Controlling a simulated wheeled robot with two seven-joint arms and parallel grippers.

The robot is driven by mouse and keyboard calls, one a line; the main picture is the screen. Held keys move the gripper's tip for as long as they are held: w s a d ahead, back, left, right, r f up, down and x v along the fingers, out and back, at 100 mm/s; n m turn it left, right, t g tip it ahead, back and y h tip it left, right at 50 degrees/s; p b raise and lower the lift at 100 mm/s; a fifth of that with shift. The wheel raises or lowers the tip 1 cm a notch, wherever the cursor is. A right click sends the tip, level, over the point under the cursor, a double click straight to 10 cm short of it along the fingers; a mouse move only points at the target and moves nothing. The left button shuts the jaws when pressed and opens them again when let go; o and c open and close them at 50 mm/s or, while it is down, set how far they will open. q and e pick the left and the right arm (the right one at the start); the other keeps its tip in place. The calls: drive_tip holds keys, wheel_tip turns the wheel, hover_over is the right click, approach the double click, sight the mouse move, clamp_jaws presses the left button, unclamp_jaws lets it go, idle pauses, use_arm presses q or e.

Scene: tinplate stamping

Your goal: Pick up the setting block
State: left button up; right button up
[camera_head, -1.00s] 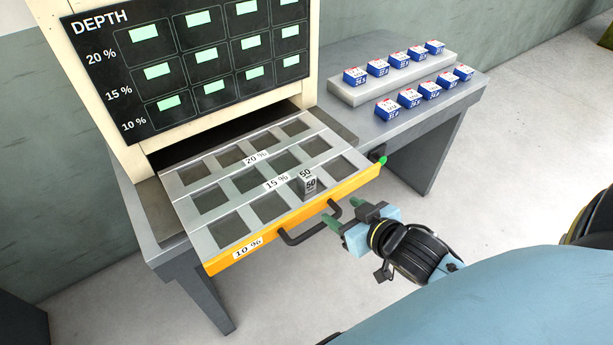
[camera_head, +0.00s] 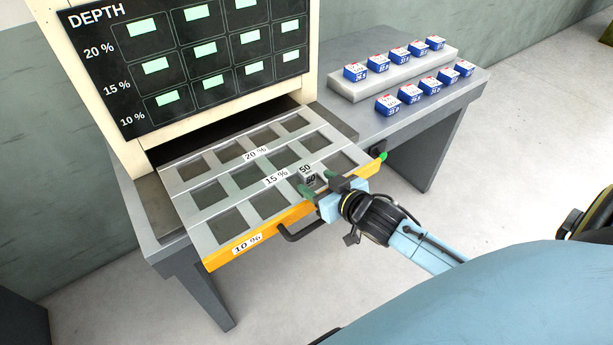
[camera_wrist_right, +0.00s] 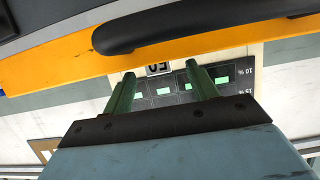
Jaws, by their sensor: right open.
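The setting block (camera_head: 308,171) is a small grey block marked 50. It stands on the front right part of the drawer tray (camera_head: 211,229), near the orange front edge. My right gripper (camera_head: 319,184) is open at the block's near side, with its green fingers reaching toward it over the orange edge. In the right wrist view, part of the block (camera_wrist_right: 158,69) shows between the tips of the open fingers (camera_wrist_right: 163,73). I cannot tell whether a finger touches it. My left gripper is not in view.
The black drawer handle (camera_head: 300,231) lies just below and left of my right gripper. A depth board (camera_head: 130,75) rises behind the tray. Several blue-and-white boxes (camera_head: 411,94) stand on the table at right, some on a grey riser (camera_head: 346,92).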

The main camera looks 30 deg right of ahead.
sight(311, 177)
drive_tip(key=x, duration=0.4)
drive_tip(key=shift+w+d+f, duration=0.15)
drive_tip(key=shift+w+f, duration=0.05)
drive_tip(key=shift+w, duration=0.05)
drive_tip(key=shift+r, duration=0.1)
clamp_jaws()
